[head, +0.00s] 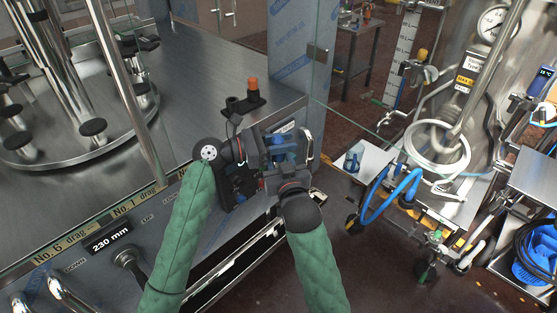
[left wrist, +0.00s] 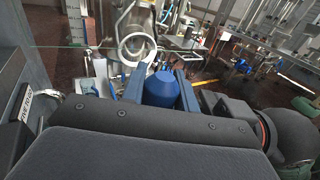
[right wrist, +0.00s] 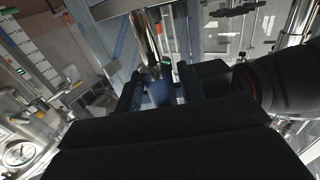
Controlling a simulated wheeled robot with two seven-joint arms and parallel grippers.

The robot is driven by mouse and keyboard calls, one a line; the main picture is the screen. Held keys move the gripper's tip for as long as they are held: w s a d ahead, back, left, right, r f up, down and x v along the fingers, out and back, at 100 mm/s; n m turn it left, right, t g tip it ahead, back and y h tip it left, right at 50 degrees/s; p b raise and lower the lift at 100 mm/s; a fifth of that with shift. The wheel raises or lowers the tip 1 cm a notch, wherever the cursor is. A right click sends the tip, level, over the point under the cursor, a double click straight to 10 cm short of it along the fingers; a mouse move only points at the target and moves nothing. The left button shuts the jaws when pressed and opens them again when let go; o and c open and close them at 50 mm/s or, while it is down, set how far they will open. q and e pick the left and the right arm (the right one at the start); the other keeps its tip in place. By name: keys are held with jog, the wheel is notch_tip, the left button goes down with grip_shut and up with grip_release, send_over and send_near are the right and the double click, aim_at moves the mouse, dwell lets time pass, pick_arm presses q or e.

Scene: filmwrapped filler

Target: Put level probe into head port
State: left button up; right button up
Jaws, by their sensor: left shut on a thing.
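The level probe shows as a blue faceted cap (left wrist: 160,88) between the two blue fingers of my left gripper (left wrist: 162,84) in the left wrist view. My left gripper is shut on it. In the right wrist view a blue piece (right wrist: 160,93) with a bright steel rod (right wrist: 147,40) beyond it lies between the fingers of my right gripper (right wrist: 160,88); whether they touch it I cannot tell. In the head view both grippers crowd together in front of the filler's corner, with blue parts (head: 284,150) between them. I cannot make out the head port.
The steel filler deck (head: 205,70) with its round carousel (head: 80,150) stands at left.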

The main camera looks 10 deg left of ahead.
jog(key=shift+a, duration=0.1)
jog(key=c, duration=0.5)
pick_arm(q)
jog(key=o, duration=1.1)
pick_arm(e)
jog(key=shift+c, duration=0.2)
pick_arm(q)
jog(key=shift+o, duration=0.2)
